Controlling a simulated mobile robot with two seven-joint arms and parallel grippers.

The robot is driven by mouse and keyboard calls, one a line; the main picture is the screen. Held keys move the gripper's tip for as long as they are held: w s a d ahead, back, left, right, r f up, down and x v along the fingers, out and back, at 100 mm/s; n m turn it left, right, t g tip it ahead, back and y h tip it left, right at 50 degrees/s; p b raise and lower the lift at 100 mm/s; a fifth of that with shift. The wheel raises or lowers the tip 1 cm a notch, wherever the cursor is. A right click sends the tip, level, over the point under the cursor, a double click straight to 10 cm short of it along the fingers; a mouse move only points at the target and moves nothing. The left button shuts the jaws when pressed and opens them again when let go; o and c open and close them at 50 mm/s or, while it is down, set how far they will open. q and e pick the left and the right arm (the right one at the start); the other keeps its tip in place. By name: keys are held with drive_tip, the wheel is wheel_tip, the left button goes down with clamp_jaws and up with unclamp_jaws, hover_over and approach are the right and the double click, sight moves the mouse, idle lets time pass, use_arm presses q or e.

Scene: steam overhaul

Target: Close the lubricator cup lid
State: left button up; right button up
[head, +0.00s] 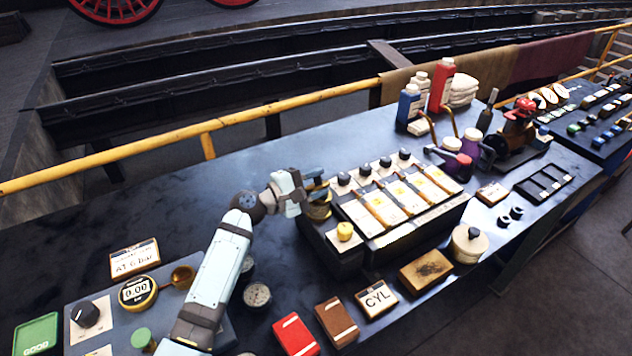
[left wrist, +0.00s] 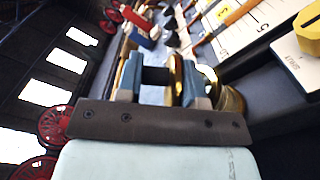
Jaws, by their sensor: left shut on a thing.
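My left gripper (head: 316,183) is at the left end of the lubricator (head: 345,258), just above the brass lubricator cup (head: 319,211). In the left wrist view, the gripper (left wrist: 160,76) has a brass edge, which looks like the cup lid (left wrist: 175,78), upright between its fingers against the right one. The brass cup (left wrist: 234,102) shows just right of that finger. The fingers partly hide the lid and cup, so the lid's exact angle is unclear. My right gripper is not in view.
A yellow knob (head: 345,231) sits on the lubricator close to the cup. Several black knobs line its back edge. A gauge (head: 257,295) and a red box (head: 295,334) lie in front. The bench behind the lubricator, left of the bottles (head: 408,103), is clear.

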use_arm(q)
drive_tip(key=shift+a+r, duration=0.1)
drive_tip(key=shift+r, duration=0.05)
drive_tip(key=o, duration=0.8)
drive_tip(key=shift+c, duration=0.2)
